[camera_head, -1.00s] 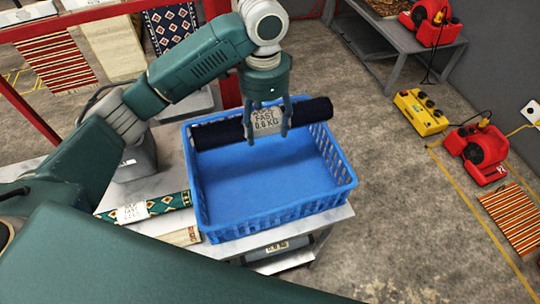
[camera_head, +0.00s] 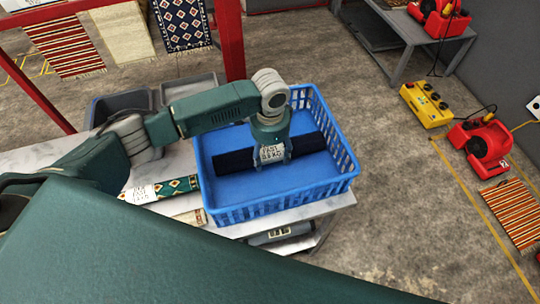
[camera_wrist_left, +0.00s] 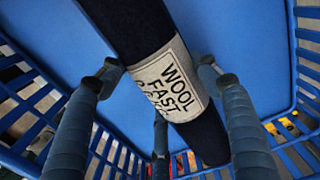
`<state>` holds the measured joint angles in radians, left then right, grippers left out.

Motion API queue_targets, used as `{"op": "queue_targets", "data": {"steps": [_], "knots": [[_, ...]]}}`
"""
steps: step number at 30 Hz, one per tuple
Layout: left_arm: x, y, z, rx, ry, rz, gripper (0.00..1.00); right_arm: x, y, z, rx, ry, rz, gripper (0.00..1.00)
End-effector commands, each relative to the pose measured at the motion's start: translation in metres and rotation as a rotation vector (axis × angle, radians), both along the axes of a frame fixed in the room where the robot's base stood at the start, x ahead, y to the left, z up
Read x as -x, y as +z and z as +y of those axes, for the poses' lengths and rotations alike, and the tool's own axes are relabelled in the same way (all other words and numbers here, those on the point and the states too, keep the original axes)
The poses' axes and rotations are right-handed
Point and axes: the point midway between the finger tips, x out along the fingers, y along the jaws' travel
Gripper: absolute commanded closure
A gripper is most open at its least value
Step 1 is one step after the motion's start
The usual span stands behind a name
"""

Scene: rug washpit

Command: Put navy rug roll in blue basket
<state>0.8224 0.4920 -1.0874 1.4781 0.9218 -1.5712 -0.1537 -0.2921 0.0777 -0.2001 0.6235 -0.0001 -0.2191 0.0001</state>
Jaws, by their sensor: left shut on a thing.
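The navy rug roll (camera_head: 306,143) lies level inside the blue basket (camera_head: 290,207), between its walls. A pale paper label wraps its middle. My left gripper (camera_head: 273,158) reaches down into the basket and is shut on the roll around the label. In the left wrist view the roll (camera_wrist_left: 138,28) runs between the fingers of my left gripper (camera_wrist_left: 160,82), with the blue basket floor (camera_wrist_left: 245,45) beneath. I cannot tell whether the roll touches the floor. My right gripper is not in view.
The basket stands on a pale table (camera_head: 330,203). A green patterned rug roll (camera_head: 165,190) and a cream roll (camera_head: 190,217) lie left of it. Grey bins (camera_head: 120,106) stand behind. A red post (camera_head: 229,40) rises behind the basket.

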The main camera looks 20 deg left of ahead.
Motion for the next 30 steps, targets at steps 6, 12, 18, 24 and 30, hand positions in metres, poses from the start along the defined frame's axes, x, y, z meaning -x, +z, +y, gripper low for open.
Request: {"op": "queue_targets", "data": {"steps": [6,12,18,24,30], "knots": [[-0.001,-0.01,0.0,0.001,-0.001,-0.003,0.79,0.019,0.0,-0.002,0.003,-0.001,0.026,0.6],[-0.001,-0.011,0.0,0.001,-0.001,-0.003,0.79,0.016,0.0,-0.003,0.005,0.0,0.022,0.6],[0.0,-0.013,0.0,0.0,0.0,-0.001,0.19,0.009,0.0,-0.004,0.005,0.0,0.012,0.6],[0.0,-0.013,0.0,0.0,0.0,-0.001,0.19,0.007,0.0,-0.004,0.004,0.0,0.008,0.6],[-0.001,-0.002,0.0,0.002,-0.001,-0.005,0.19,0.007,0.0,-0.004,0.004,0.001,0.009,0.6]]}}
